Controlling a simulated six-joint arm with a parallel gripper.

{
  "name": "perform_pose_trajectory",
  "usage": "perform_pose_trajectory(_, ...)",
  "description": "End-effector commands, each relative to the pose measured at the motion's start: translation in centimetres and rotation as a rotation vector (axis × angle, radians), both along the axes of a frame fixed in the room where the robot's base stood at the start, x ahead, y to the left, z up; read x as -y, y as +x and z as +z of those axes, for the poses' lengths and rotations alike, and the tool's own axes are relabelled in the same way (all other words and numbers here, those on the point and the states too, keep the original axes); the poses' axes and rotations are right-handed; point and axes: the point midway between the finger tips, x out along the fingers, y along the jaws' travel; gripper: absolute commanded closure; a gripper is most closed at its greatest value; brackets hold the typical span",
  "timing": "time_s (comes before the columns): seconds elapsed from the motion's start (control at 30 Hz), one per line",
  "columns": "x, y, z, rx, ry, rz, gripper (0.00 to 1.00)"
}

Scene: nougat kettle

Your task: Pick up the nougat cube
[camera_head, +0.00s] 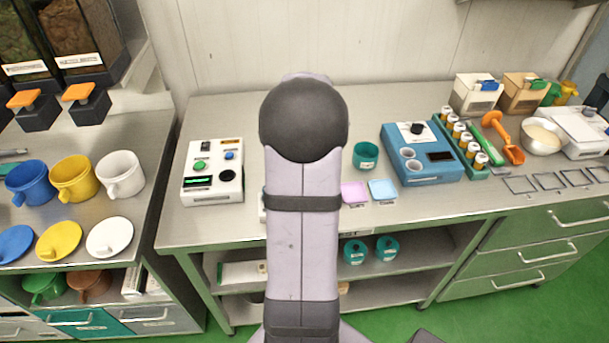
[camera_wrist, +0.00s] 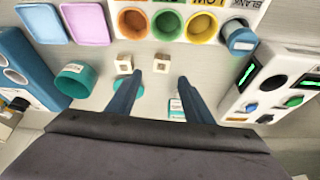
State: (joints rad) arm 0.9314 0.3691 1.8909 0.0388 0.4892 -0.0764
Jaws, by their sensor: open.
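Two small beige cubes, a left cube (camera_wrist: 124,64) and a right cube (camera_wrist: 163,62), sit on the bench in the wrist view. They look alike, and I cannot tell which is the nougat cube. My gripper (camera_wrist: 161,76) is open, its two dark blue fingers reaching toward the cubes with nothing between them. The left fingertip appears close to the left cube; the right cube appears just beyond the gap between the fingertips. I cannot tell whether a finger touches. In the head view my arm hides the cubes and the gripper.
A teal cup (camera_head: 366,155), a pink tray (camera_head: 354,193) and a blue tray (camera_head: 383,190) are beside my arm. A blue device (camera_head: 425,172) and white button box (camera_head: 213,184) flank the area.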

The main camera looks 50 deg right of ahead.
Motion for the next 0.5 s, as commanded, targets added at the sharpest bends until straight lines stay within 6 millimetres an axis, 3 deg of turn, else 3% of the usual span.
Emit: perform_pose_trajectory(0.5,0.5,0.6,-2.1,-0.002,0.002,0.002,0.53)
